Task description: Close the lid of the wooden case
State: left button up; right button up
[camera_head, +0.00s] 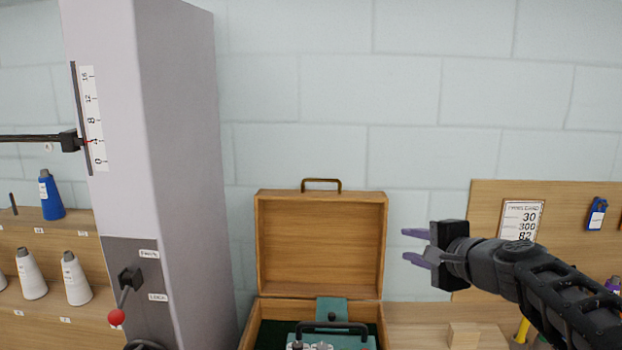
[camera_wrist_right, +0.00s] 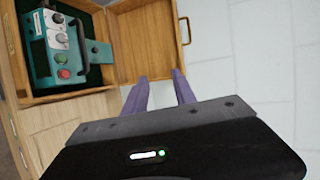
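The wooden case (camera_head: 250,334) stands open against the wall, and its lid (camera_head: 320,240) is upright with a brass handle (camera_head: 321,181) on its top edge. A teal device (camera_head: 352,341) with a black handle lies in the case; in the right wrist view the device (camera_wrist_right: 55,52) shows knobs and red and green buttons. My right gripper (camera_head: 414,247) is to the right of the lid, pointing left, with its purple fingers apart and nothing between them. In the right wrist view the lid (camera_wrist_right: 145,40) is beyond the fingertips (camera_wrist_right: 160,78). My left gripper is not in view.
A tall grey column (camera_head: 175,150) with a scale and a red-knobbed lever stands left of the case. Cones of thread (camera_head: 77,280) sit on shelves at the left. A wooden board (camera_head: 480,215) with a card and a small wooden block (camera_head: 464,335) are at the right.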

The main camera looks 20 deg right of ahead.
aim_at(310, 244)
jog(key=i+l, duration=0.1)
jog(key=i, duration=1.1)
